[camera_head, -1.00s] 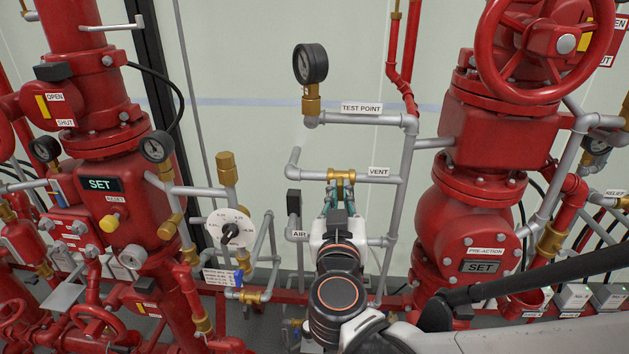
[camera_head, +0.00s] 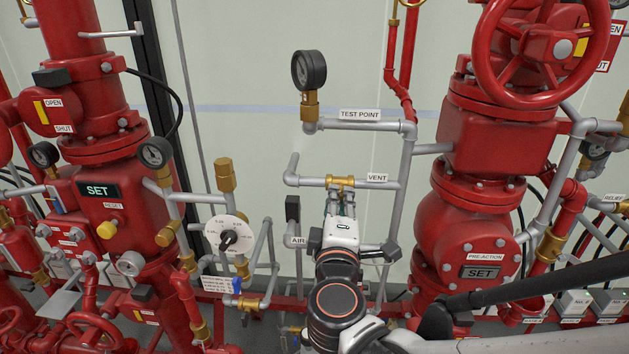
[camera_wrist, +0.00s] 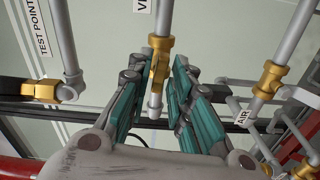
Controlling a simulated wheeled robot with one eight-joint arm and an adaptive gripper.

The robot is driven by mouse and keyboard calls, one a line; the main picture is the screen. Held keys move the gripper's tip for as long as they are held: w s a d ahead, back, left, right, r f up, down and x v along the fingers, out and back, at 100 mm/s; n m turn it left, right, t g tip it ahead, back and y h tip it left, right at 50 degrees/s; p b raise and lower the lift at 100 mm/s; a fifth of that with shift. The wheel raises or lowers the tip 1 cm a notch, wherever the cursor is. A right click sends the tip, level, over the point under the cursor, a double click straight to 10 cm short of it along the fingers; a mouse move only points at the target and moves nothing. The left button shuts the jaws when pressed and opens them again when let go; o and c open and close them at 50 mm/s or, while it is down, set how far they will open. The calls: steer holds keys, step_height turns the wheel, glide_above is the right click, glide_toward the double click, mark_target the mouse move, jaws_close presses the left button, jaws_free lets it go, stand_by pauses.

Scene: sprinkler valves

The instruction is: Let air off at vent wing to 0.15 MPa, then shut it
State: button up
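The vent valve, a brass fitting (camera_head: 341,182), sits on the grey pipe beside the VENT label (camera_head: 377,178). In the wrist view its brass body (camera_wrist: 161,42) and narrow brass wing (camera_wrist: 158,72) show, with a grey outlet stub (camera_wrist: 155,106) below. My gripper (camera_head: 341,203) is just below the fitting in the head view. In the wrist view my gripper (camera_wrist: 154,100) is open, its teal pads on both sides of the wing and stub. Whether a pad touches the wing is unclear. The black test-point gauge (camera_head: 309,70) is seen obliquely; its reading is not legible.
A white dial plate with a black knob (camera_head: 229,240) is to the left. The AIR pipe's brass fitting (camera_wrist: 270,78) is right of my fingers in the wrist view. The red pre-action valve body (camera_head: 470,220) stands close on the right. Pale wall lies behind.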

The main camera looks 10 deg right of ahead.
stand_by(0.3)
steer(key=p+v, duration=0.1)
steer(key=v, duration=0.6)
steer(key=shift+d, duration=0.1)
steer(key=s+d+f+m+g, duration=0.2)
steer(key=d+f+m+g, duration=0.5)
steer(key=d+f, duration=0.15)
steer(key=s+r+m+g+y, duration=0.1)
steer(key=s+m+g+y, duration=0.2)
steer(key=s+m, duration=0.3)
steer(key=shift+s+a+y, duration=0.15)
steer(key=shift+a+y, duration=0.25)
steer(key=shift+y, duration=0.4)
